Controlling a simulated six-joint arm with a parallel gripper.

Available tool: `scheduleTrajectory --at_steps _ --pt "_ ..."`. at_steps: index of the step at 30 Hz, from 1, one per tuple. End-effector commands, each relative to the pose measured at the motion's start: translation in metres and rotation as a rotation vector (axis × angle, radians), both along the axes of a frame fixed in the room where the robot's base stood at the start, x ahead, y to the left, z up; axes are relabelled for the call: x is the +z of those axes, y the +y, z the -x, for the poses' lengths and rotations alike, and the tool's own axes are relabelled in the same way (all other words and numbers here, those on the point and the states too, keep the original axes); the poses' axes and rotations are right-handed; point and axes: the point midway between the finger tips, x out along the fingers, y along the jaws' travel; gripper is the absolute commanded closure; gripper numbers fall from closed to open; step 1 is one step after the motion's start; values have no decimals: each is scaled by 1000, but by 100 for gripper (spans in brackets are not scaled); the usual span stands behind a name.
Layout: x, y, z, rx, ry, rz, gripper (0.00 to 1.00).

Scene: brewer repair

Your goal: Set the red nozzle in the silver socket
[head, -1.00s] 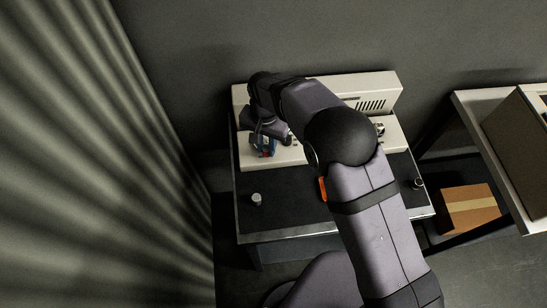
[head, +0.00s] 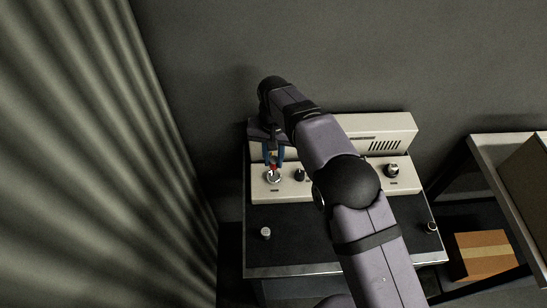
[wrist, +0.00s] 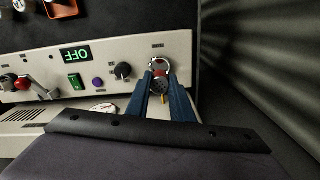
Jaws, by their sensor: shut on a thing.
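My gripper (head: 273,161) is over the left end of the pale machine panel, its blue fingers pointing down. It is shut on the red nozzle (head: 273,168), of which only a small red part shows between the fingers. The silver socket (head: 274,178) is a round metal ring on the panel, right at the nozzle's lower end. In the wrist view the socket (wrist: 159,62) shows just beyond the fingertips, with the nozzle (wrist: 159,73) in line with it. The fingers hide part of both. I cannot tell whether the nozzle touches the socket or is inside it.
A black knob (head: 300,175) stands close to the right of the socket. Another silver fitting (head: 393,170) is at the panel's right. A small cylinder (head: 266,232) stands on the dark bench top.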

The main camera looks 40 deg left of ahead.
Motion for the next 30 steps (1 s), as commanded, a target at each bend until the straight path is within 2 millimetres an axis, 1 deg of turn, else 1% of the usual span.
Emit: scheduleTrajectory --at_steps 8,21,25,30 --pt "-5 0 0 3 -1 -1 100" --pt "-35 0 0 2 0 0 100" --pt "-41 0 0 2 0 0 100" --pt "-43 0 0 2 -1 -1 100"
